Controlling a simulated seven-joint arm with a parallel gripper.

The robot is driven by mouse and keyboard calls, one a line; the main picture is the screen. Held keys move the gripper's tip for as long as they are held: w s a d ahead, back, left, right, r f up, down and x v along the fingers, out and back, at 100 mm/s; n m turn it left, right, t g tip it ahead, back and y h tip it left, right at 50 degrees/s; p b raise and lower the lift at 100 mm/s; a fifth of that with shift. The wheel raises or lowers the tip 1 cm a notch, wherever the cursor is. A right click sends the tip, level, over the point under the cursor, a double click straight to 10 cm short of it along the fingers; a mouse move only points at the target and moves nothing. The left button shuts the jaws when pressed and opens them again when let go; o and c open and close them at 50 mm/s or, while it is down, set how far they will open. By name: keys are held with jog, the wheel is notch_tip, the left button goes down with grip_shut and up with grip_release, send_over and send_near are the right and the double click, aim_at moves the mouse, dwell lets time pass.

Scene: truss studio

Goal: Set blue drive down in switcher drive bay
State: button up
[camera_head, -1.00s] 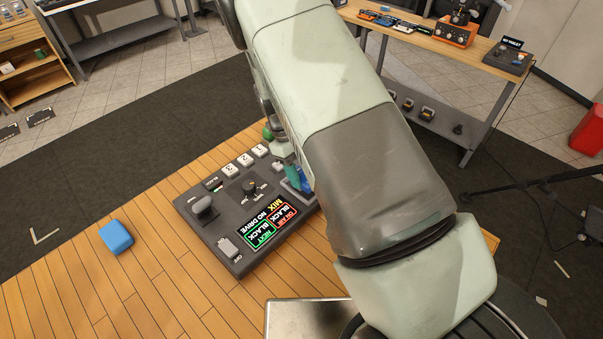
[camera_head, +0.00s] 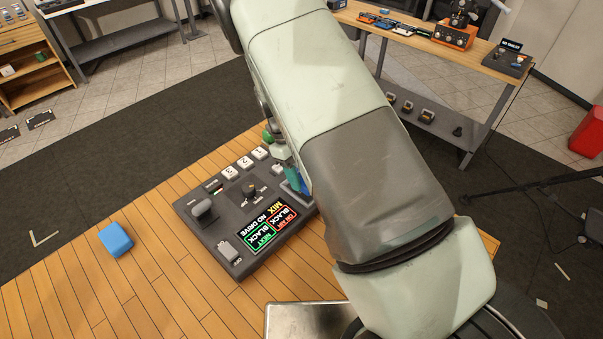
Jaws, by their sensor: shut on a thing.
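The switcher (camera_head: 225,247) is a dark grey console lying on the wooden table. It has white numbered buttons, a lever, a knob and a lit screen that reads "NO DRIVE". A narrow blue piece (camera_head: 304,184), which looks like the blue drive, stands at the switcher's right end, beside my arm's edge. My gripper (camera_head: 291,175) is mostly hidden behind my arm. It is shut on the drive, low over that end. The drive bay is hidden, so I cannot tell whether the drive is in it or above it.
A blue rounded block (camera_head: 115,239) lies on the table (camera_head: 60,300) left of the switcher, with bare wood around it. A green object (camera_head: 267,136) shows behind the switcher. A metal plate (camera_head: 305,318) is at the front. A shelf bench (camera_head: 470,65) stands behind.

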jog(key=shift+f, duration=0.8)
jog(key=o, duration=0.9)
jog(key=shift+r, duration=0.15)
jog(key=v, duration=1.1)
